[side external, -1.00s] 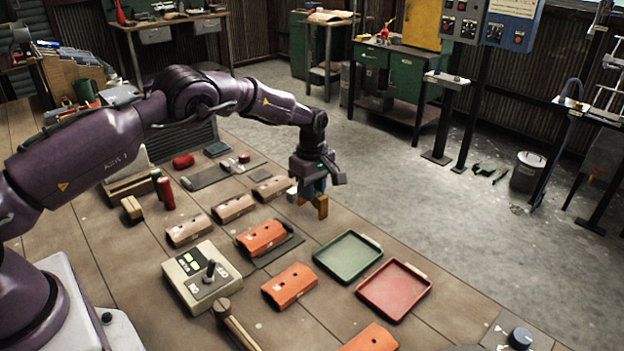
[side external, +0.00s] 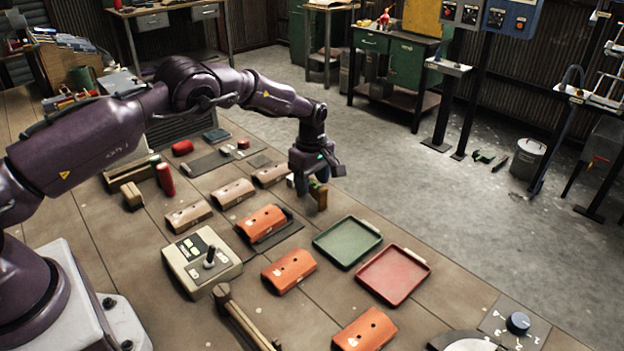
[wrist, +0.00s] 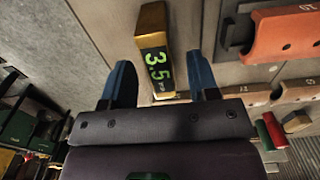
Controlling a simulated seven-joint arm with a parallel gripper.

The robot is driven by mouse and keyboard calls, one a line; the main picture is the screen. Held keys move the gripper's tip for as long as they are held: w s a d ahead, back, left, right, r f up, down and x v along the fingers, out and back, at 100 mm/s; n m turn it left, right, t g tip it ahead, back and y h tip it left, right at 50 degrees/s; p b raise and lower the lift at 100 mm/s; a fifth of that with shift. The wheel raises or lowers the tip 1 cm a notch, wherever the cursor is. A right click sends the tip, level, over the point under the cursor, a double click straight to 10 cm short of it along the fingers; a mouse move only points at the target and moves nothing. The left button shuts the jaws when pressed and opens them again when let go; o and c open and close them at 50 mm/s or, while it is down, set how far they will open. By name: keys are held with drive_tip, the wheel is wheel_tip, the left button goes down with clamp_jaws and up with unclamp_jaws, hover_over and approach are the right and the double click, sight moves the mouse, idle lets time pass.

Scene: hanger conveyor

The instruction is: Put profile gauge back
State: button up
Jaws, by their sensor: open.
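What looks like the profile gauge is a brass-coloured block with a green lit readout showing 3.5 in the wrist view (wrist: 152,35). In the side view the brass block (side external: 321,199) shows just below my gripper, beyond the green tray. My gripper (wrist: 163,82) has its two blue fingers apart, one on each side of the gauge's near end, with a gap visible at both sides. In the side view my gripper (side external: 310,188) points down and partly covers the gauge. I cannot tell whether the gauge touches the table.
A green tray (side external: 348,260) and a red tray (side external: 394,297) lie to the front right. Orange curved pieces (side external: 289,271) and tan ones (side external: 233,193) lie along the table. A joystick box (side external: 190,272) and hammer (side external: 236,314) are nearer. The table edge lies just beyond the gauge.

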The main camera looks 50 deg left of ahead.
wheel_tip(320, 180, up, 13)
idle(0.4)
drive_tip(key=s+d+r+m+t, duration=0.1)
drive_tip(key=s+r+m, duration=0.5)
drive_tip(key=s, duration=0.6)
drive_tip(key=s+d+r+m+t, duration=0.2)
drive_tip(key=s+r+m, duration=0.3)
drive_tip(key=s, duration=0.7)
drive_tip(key=s+d+r+m+t, duration=0.2)
drive_tip(key=s+r+m, duration=0.4)
drive_tip(key=s, duration=0.6)
drive_tip(key=shift+s+d+r+m+t, duration=0.25)
drive_tip(key=shift+r+m+t, duration=0.1)
drive_tip(key=shift+m, duration=0.15)
